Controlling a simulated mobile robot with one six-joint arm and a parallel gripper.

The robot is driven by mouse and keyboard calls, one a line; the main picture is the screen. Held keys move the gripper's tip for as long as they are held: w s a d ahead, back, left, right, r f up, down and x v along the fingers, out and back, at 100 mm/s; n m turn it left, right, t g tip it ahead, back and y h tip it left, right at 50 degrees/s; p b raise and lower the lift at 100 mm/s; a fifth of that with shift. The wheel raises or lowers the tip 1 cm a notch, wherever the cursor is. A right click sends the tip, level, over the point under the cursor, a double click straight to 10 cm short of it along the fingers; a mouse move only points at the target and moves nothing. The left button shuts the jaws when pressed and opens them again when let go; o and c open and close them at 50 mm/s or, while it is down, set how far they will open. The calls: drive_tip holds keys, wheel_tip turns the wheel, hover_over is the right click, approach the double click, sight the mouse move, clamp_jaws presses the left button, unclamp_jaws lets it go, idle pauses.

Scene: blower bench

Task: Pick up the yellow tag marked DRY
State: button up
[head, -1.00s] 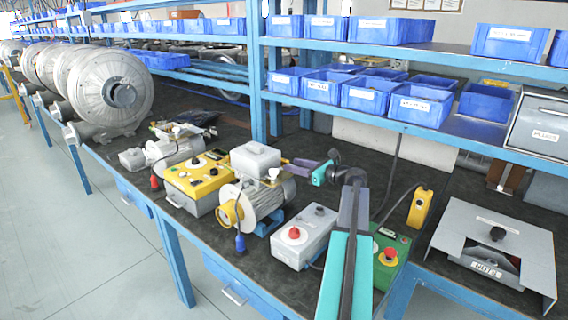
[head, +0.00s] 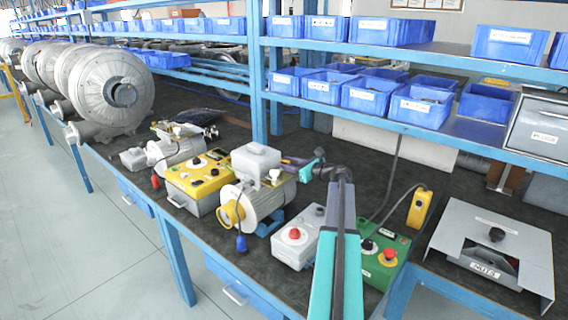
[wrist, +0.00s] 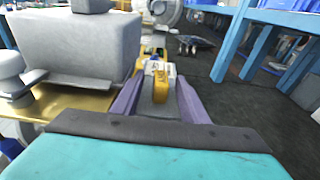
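My gripper (wrist: 160,84) shows two purple fingers with a gap between them, so it is open. In the head view my gripper (head: 290,162) is low beside the grey terminal box (head: 256,160) of the large motor (head: 262,199). In the wrist view a small yellow piece (wrist: 160,98) shows in the gap between the fingers, in front of a white and yellow patch. It may be the tag, but no marking is readable and I cannot tell whether the fingers touch it. The word DRY is not readable in either view.
The terminal box (wrist: 85,50) stands close on the left of the fingers. A yellow control box (head: 199,182), a grey box with a red knob (head: 300,236) and a green box (head: 386,262) stand nearby. Dark bench top (wrist: 230,100) is clear to the right.

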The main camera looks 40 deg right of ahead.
drive_tip(key=shift+w+f, duration=0.1)
drive_tip(key=shift+w, duration=0.35)
clamp_jaws()
